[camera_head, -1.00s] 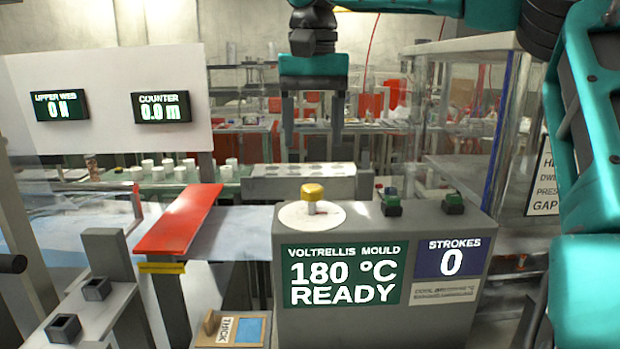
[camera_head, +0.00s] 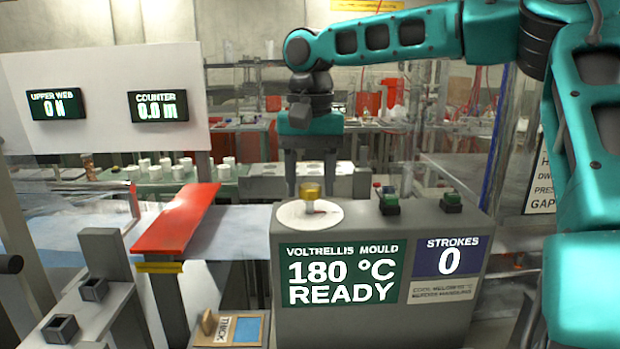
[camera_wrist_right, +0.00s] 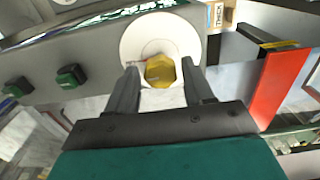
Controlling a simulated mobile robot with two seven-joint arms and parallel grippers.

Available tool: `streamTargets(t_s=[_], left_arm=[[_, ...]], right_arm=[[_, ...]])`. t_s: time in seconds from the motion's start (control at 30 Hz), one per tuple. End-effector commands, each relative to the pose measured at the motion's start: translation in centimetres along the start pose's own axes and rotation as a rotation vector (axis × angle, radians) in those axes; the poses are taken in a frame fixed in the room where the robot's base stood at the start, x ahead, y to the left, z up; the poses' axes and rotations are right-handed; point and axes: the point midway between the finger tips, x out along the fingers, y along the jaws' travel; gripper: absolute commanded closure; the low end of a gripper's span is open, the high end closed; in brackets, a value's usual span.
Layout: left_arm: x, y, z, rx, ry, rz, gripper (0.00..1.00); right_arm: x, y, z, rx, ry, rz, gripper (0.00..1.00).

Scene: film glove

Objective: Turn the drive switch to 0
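The drive switch looks to be the yellow knob (camera_head: 311,190) on a round white dial (camera_head: 290,216), on top of the grey mould console (camera_head: 385,225). It also shows in the right wrist view (camera_wrist_right: 160,71), with a short red mark on the dial beside it. My right gripper (camera_head: 311,190) points down over the dial, open, with its fingers on either side of the knob. In the wrist view a gap shows between the knob and each finger (camera_wrist_right: 162,82). The dial's lettering is not readable. My left gripper is not in view.
Two green buttons (camera_head: 389,203) (camera_head: 451,202) stand on the console to the right of the dial. A red slanted plate (camera_head: 176,220) lies to the left. The console's front displays read 180 °C READY (camera_head: 340,275) and STROKES 0 (camera_head: 448,257).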

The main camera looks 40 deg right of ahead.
Motion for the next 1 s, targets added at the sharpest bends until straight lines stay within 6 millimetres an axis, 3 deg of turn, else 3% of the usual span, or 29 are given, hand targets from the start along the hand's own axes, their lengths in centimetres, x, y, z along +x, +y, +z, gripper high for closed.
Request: streamTargets(t_s=[0.43,0.77,1.0], left_arm=[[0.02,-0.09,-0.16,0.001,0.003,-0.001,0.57],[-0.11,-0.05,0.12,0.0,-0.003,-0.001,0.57],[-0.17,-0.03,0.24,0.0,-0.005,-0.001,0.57]], right_arm=[[-0.04,0.0,0.0,0.0,0.0,0.001,0.91],[-0.04,0.01,0.01,-0.05,-0.001,0.0,0.91],[0.0,0.03,0.01,-0.202,-0.002,0.0,0.91]])
